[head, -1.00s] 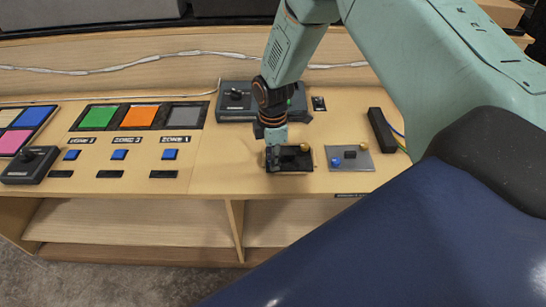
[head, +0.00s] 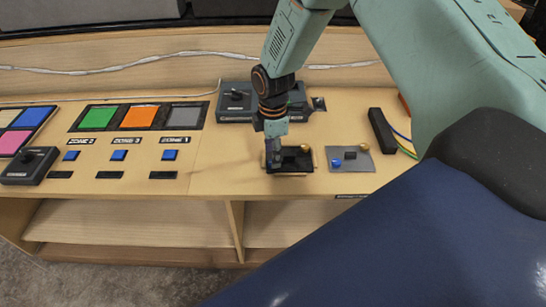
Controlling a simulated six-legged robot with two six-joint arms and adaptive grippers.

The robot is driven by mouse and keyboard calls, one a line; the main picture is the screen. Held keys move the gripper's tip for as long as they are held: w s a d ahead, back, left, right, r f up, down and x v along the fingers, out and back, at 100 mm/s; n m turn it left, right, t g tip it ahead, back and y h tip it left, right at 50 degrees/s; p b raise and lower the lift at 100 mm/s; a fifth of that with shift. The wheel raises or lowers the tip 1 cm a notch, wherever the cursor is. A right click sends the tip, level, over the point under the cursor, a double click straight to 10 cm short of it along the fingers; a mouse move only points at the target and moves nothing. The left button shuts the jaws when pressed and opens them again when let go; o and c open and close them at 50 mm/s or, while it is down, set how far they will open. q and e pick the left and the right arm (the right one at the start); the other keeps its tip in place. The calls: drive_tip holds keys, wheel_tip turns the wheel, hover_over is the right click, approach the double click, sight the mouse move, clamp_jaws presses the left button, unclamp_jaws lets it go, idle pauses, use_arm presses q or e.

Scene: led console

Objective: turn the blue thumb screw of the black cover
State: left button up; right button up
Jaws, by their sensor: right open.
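The black cover (head: 296,163) lies on the console top, right of the middle. A brass-coloured knob shows at its upper right. My right gripper (head: 273,162) reaches down from above over the left end of the black cover and is open. Its fingers hide that end, and I cannot see the cover's blue thumb screw. Whether the fingers touch anything there I cannot tell. A grey plate (head: 361,163) to the right carries a blue screw (head: 336,163) and a brass knob. My left gripper is not in view.
A dark joystick box (head: 232,108) stands behind my right gripper. A black block (head: 380,130) with cables is at the right. Coloured panels (head: 138,117) and blue buttons (head: 119,155) lie to the left. The console's front edge is close to the cover.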

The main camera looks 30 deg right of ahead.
wheel_tip(320, 180, up, 10)
drive_tip(key=shift+f, duration=0.25)
drive_tip(key=shift+s, duration=0.15)
idle(0.4)
